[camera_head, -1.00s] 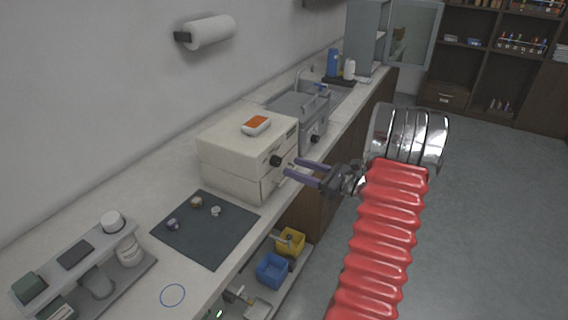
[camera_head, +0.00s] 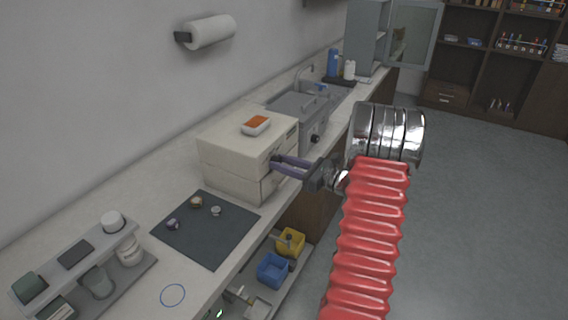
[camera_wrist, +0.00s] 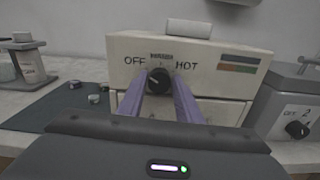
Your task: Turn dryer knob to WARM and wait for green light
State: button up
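The dryer is a cream box (camera_head: 235,150) on the counter. In the wrist view its front panel (camera_wrist: 215,80) reads OFF at left and HOT at right, with a small label at top centre too small to read. The black knob (camera_wrist: 159,78) sits below that label; its mark seems to point up and left, towards OFF. My gripper (camera_head: 278,162) is at the dryer's front. Its purple fingers (camera_wrist: 161,88) stand open on either side of the knob; contact cannot be made out. In the head view the fingers hide the knob. Dark indicator strips (camera_wrist: 239,63) show at upper right; no clear green light shows.
An orange-and-white item (camera_head: 256,125) lies on the dryer. A grey appliance with its own black knob (camera_wrist: 297,130) stands to the right. A dark mat (camera_head: 205,235) with several small pieces lies left of the dryer. Blue (camera_head: 272,270) and yellow bins sit below the counter edge.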

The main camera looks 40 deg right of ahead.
jog(key=c, duration=0.6)
jog(key=shift+d, duration=0.15)
jog(key=shift+c, duration=0.2)
jog(key=shift+m, duration=0.4)
jog(key=m, duration=0.4)
jog(key=shift+m, duration=0.4)
jog(key=m, duration=0.6)
jog(key=shift+d, duration=0.15)
jog(key=shift+m, duration=0.3)
